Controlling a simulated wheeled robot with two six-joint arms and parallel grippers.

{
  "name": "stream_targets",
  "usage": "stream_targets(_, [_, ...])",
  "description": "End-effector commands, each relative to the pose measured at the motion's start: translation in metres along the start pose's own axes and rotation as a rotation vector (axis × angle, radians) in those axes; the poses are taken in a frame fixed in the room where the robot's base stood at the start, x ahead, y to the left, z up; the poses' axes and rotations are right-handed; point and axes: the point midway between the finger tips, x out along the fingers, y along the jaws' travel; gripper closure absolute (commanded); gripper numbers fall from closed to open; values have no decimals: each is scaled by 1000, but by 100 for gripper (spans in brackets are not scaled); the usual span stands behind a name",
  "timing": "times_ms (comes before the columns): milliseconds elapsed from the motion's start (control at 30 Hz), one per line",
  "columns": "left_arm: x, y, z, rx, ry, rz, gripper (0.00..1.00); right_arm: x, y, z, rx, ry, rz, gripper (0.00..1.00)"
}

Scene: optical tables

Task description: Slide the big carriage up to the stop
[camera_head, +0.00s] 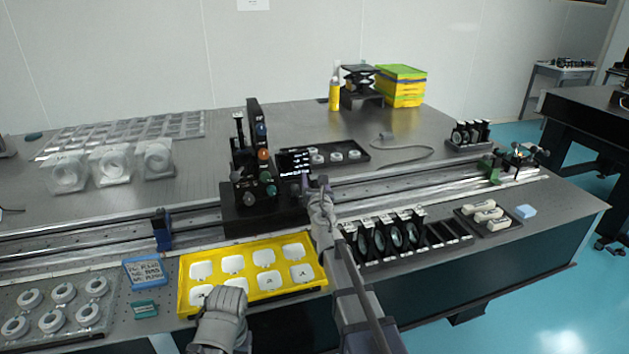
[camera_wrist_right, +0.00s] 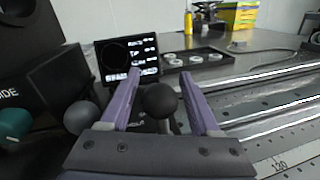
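The big carriage (camera_head: 228,212) is a black block on the long rail, carrying a tall black unit with coloured knobs and a small lit screen (camera_head: 296,163). The screen also shows in the right wrist view (camera_wrist_right: 128,60). My right gripper (camera_head: 317,183) is at the carriage's right side. In the right wrist view its purple fingers (camera_wrist_right: 165,92) are apart, with a black ball knob (camera_wrist_right: 160,101) between them and gaps on both sides. My left gripper (camera_head: 222,303) is over the yellow tray; its fingertips are hidden. A blue piece (camera_head: 161,230) and a green piece (camera_head: 490,169) stand along the rail; I cannot tell which is the stop.
A yellow tray (camera_head: 186,278) with white pieces lies in front of the rail. A rack of round black-framed optics (camera_head: 396,238) stands right of my right arm. A black tray (camera_head: 357,151) and a cable (camera_head: 412,148) lie behind the rail. The rail right of the carriage looks clear until the green piece.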

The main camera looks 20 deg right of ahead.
Motion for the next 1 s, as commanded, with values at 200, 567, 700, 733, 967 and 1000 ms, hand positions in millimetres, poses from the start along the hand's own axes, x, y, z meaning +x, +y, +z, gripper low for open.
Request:
stream_targets(200, [0,0,0,0,0,0,37,0,0,0,0,0,0,63])
stream_targets(567, [0,0,0,0,0,0,37,0,0,0,0,0,0,100])
stream_targets(700, [0,0,0,0,0,0,37,0,0,0,0,0,0,100])
stream_targets(733, [0,0,0,0,0,0,37,0,0,0,0,0,0,100])
stream_targets(967, [0,0,0,0,0,0,37,0,0,0,0,0,0,100])
stream_targets(1000, [0,0,0,0,0,0,37,0,0,0,0,0,0,100])
